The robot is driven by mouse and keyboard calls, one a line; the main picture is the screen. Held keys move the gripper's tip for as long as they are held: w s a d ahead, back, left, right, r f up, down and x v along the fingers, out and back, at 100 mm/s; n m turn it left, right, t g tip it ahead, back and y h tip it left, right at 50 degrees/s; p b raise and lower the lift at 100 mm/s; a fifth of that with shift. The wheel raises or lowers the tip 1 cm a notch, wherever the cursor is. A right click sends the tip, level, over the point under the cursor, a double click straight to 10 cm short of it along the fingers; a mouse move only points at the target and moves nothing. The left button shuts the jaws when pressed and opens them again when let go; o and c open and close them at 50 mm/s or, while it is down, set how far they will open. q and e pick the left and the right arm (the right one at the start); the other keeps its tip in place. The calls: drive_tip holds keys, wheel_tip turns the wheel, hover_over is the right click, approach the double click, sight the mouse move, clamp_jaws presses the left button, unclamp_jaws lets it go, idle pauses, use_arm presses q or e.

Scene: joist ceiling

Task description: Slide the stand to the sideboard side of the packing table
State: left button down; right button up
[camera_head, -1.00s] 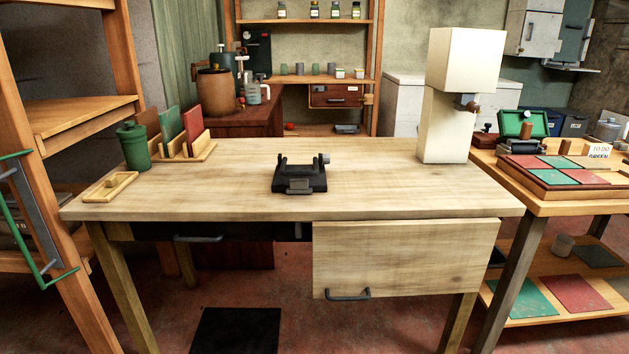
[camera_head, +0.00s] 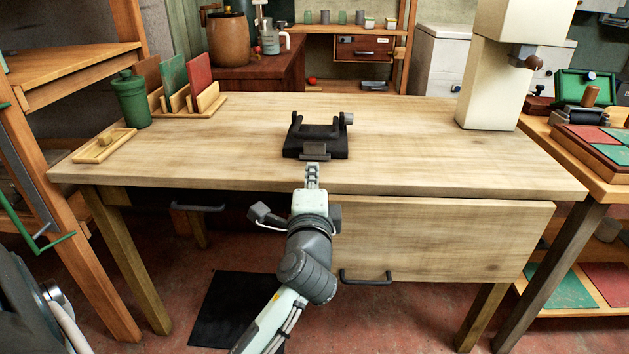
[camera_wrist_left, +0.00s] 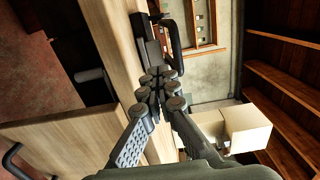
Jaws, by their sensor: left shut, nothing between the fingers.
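The black stand (camera_head: 318,138) sits upright near the middle of the packing table (camera_head: 400,160), a pale wooden table. It has two raised arms, a small knob at its right and a grey block at its front. My left gripper (camera_head: 313,168) reaches in over the table's front edge, right in front of that block. It is shut and empty; I cannot tell whether its tips touch the stand. In the left wrist view the closed fingers (camera_wrist_left: 157,83) point at the stand (camera_wrist_left: 152,42), which they partly hide. My right gripper is out of view.
A green canister (camera_head: 131,100), a small wooden tray (camera_head: 104,146) and a rack (camera_head: 190,102) with upright panels stand at the table's left. A tall cream machine (camera_head: 490,85) stands at its right. A dark red-brown cabinet (camera_head: 245,76) is behind. Tabletop beside the stand is clear.

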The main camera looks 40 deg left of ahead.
sight(314, 147)
use_arm(q)
drive_tip(key=x, duration=0.8)
drive_tip(key=shift+w+a, duration=0.1)
drive_tip(key=shift+w, duration=0.05)
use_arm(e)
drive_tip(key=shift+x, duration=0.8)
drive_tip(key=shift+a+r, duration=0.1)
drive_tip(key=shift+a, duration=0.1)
use_arm(q)
drive_tip(key=p+x, duration=0.1)
drive_tip(key=x, duration=0.2)
drive_tip(key=shift+w+a, duration=0.15)
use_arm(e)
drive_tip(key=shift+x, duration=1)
use_arm(q)
drive_tip(key=shift+f, duration=0.1)
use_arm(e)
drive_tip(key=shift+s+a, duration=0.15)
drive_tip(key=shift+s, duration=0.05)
